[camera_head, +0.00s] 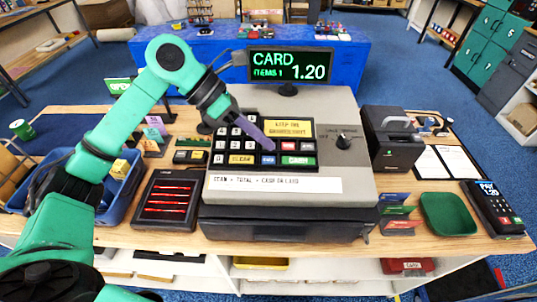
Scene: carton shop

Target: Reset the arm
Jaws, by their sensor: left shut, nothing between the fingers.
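My left arm is teal and comes in from the left, bent at the elbow and reaching over the cash register (352,185). Its gripper (266,143) is shut and empty, with narrow purple-grey fingers pointing down and right over the register's keypad (240,158). The fingertips hide part of the upper right keys. I cannot tell whether they touch a key. My right gripper is not in view.
A lit display (290,66) reading "CARD 1.20" stands behind the register. A red-lit scanner (166,199) and blue bin (121,200) are left. A printer (391,139), green tray (447,214) and card terminal (491,208) are right.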

